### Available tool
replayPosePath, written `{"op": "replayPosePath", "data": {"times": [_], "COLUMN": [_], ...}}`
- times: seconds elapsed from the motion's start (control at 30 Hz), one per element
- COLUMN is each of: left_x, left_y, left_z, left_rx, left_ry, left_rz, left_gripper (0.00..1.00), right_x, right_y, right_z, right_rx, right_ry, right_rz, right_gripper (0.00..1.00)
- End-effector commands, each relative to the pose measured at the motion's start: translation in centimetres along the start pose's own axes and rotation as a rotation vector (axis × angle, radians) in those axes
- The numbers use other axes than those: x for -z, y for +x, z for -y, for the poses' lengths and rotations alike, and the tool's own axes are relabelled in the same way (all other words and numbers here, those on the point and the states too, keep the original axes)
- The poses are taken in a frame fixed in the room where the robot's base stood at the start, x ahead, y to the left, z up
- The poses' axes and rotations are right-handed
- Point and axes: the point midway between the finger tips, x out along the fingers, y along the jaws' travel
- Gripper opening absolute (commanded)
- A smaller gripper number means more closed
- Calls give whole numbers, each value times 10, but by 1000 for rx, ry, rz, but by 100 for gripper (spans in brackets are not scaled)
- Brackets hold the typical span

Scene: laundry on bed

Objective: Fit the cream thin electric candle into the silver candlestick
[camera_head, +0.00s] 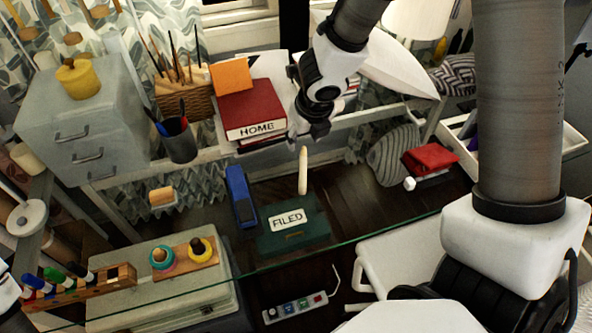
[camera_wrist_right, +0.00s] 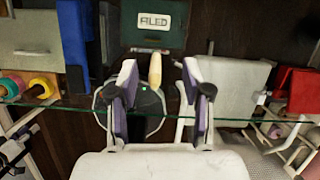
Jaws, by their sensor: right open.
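The cream thin candle (camera_head: 303,170) is upright below my right gripper in the head view. In the right wrist view the candle (camera_wrist_right: 154,70) shows between the two fingers, with a gap on each side. My right gripper (camera_head: 300,139) is open and empty. Its purple-lined finger pads (camera_wrist_right: 158,92) stand apart in the wrist view. What the candle's lower end rests on is hard to tell. I cannot make out a silver candlestick in either view. My left gripper's fingers do not show.
A green box labelled FILED (camera_head: 290,238) and a blue stapler-like thing (camera_head: 241,196) lie near the candle. A red HOME book (camera_head: 250,107), a pencil cup (camera_head: 180,139) and a grey drawer unit (camera_head: 85,125) stand behind. A red cloth-like item (camera_head: 431,157) lies right. A glass edge (camera_head: 350,243) crosses the front.

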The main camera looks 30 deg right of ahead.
Motion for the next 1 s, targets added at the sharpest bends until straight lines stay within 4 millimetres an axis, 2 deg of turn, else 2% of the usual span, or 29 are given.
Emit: {"op": "replayPosePath", "data": {"times": [0.1, 0.43, 0.6, 0.87, 0.97, 1.0], "left_x": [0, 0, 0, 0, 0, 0], "left_y": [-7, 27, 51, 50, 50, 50], "left_z": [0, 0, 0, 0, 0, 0], "left_rx": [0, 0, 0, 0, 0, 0], "left_ry": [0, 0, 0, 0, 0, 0], "left_rz": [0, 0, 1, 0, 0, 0], "left_gripper": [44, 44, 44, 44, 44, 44], "right_x": [23, 29, 34, 31, 32, 32], "right_y": [2, 48, 79, 80, 80, 80], "right_z": [-1, -4, -8, -8, -8, -8], "right_rx": [-45, -45, -45, -45, -45, -45], "right_ry": [-81, -65, -65, -63, -63, -63], "right_rz": [-41, -45, -45, -43, -44, -44], "right_gripper": [49, 49, 49, 49, 17, 3]}}
